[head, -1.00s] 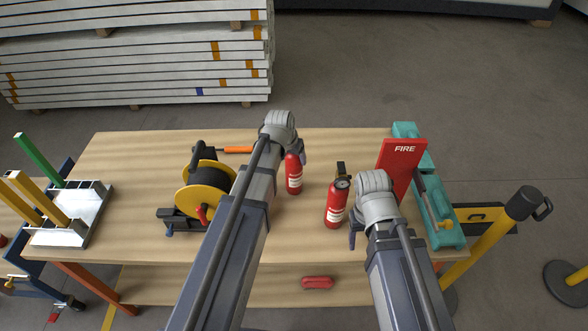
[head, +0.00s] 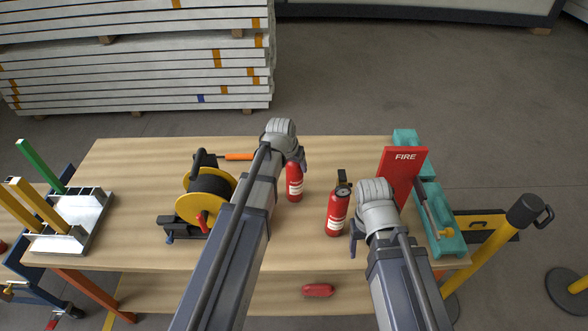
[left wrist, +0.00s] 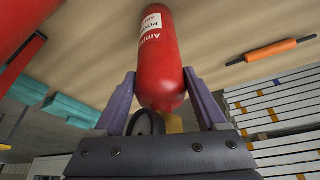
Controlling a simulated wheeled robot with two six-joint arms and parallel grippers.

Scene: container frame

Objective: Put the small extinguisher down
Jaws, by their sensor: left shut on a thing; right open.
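The small red extinguisher (head: 294,184) stands upright at the middle of the wooden table (head: 130,195), its top partly hidden by my left gripper. My left gripper (head: 299,161) is shut on it from above. In the left wrist view the red extinguisher (left wrist: 163,60) with a white label sits between the left gripper's two fingers (left wrist: 162,100). I cannot tell whether its base touches the table. A larger red extinguisher (head: 337,212) with a black top and gauge stands to its right. My right gripper (head: 353,228) is open, beside the larger extinguisher and partly hidden by its wrist.
A yellow hose reel (head: 190,207) stands left of my left arm. An orange-handled tool (head: 239,156) lies behind it. A red FIRE board (head: 403,170) and a teal case (head: 445,232) stand at the right. White channels with coloured bars (head: 75,225) are at the left.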

